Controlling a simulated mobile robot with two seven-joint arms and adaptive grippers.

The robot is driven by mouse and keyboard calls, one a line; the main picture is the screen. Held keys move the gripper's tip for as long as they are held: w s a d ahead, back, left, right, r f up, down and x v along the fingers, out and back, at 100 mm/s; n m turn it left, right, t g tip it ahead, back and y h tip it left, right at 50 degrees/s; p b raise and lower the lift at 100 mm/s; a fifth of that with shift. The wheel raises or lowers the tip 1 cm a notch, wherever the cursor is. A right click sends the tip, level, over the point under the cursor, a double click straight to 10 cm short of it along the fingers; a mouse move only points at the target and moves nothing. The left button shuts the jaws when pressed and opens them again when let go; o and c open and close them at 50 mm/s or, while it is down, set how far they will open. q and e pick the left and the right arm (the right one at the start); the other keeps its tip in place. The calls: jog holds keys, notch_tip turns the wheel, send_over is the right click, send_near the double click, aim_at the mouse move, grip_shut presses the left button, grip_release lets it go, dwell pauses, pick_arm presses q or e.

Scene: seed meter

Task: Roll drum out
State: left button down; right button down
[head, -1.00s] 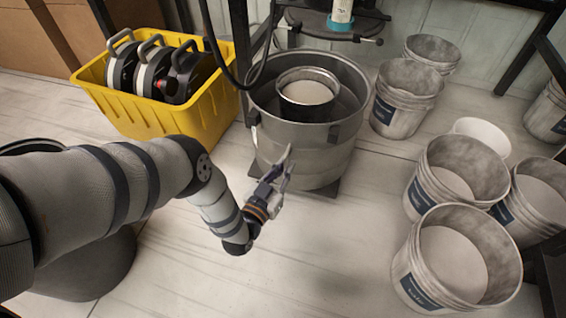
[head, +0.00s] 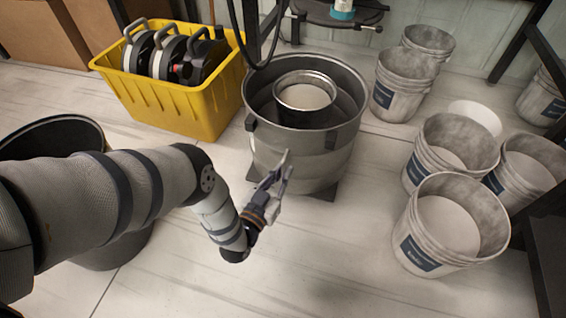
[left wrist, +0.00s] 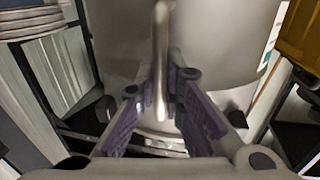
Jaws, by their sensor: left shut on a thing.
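The drum (head: 300,155) is a large grey open-topped vessel in the middle of the head view, upright on a dark low base (head: 325,190). A smaller metal pot (head: 305,112) with pale contents sits inside it. My left gripper (head: 281,170) is at the drum's near side. In the left wrist view my left gripper (left wrist: 163,95) is shut on an upright metal bar (left wrist: 160,45), with the drum's pale wall (left wrist: 215,40) close behind. My right gripper is not in view.
A stand with a dark plate (head: 345,14) is behind the drum. A yellow crate (head: 180,105) with reels stands at the back left. Several white buckets (head: 440,250) stand at right. A dark bin (head: 50,135) is at left, partly hidden by my arm. The front middle floor is clear.

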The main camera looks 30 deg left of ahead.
pick_arm(q)
jog(key=c, duration=1.7)
grip_release()
jog(key=s, duration=0.8)
jog(key=s+d, duration=0.1)
jog(key=s, duration=0.3)
